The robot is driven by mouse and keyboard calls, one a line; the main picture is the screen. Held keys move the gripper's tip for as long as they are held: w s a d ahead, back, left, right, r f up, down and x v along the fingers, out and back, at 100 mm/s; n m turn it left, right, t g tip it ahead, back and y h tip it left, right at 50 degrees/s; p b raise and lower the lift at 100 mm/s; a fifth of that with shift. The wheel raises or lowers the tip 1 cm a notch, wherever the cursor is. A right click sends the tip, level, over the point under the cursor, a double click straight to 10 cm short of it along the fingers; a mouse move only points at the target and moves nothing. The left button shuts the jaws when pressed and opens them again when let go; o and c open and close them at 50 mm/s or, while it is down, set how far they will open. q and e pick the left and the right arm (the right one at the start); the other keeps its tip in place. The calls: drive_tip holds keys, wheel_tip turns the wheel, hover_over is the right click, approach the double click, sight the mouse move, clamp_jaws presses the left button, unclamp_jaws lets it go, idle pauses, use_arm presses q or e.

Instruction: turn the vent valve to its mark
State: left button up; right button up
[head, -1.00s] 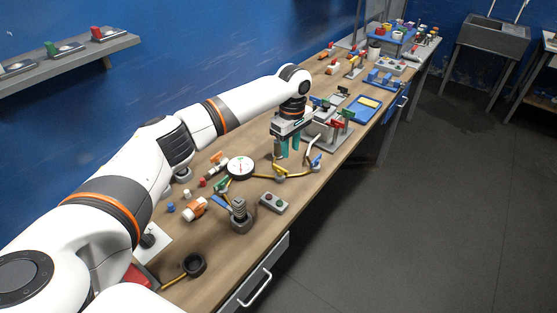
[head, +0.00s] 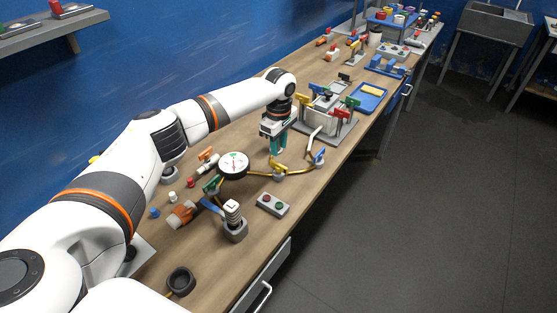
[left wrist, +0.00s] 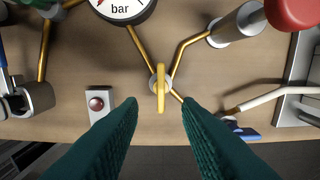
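A valve with a yellow lever handle (left wrist: 161,88) sits on brass piping in the left wrist view. Its handle runs nearly straight up and down in that picture, between the lines of my fingertips. The same valve (head: 279,174) shows in the head view, just in front of my left gripper. My left gripper (left wrist: 160,106) is open and empty, pointing down with its two green fingers apart. It also shows in the head view (head: 277,146). A blue-handled valve (head: 319,157) stands to the right. I see no label or mark that identifies the vent valve. My right gripper is out of view.
A round pressure gauge (head: 234,164) stands left of the yellow valve. A rig with coloured handles (head: 328,118) and a blue tray (head: 368,97) are farther back. Bare wood lies around the button box.

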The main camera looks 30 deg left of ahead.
sight(279, 164)
use_arm(q)
wheel_tip(279, 164, down, 8)
drive_tip(key=shift+r+p, duration=0.2)
drive_tip(key=shift+p, duration=0.15)
drive_tip(key=shift+w+a, duration=0.1)
clamp_jaws()
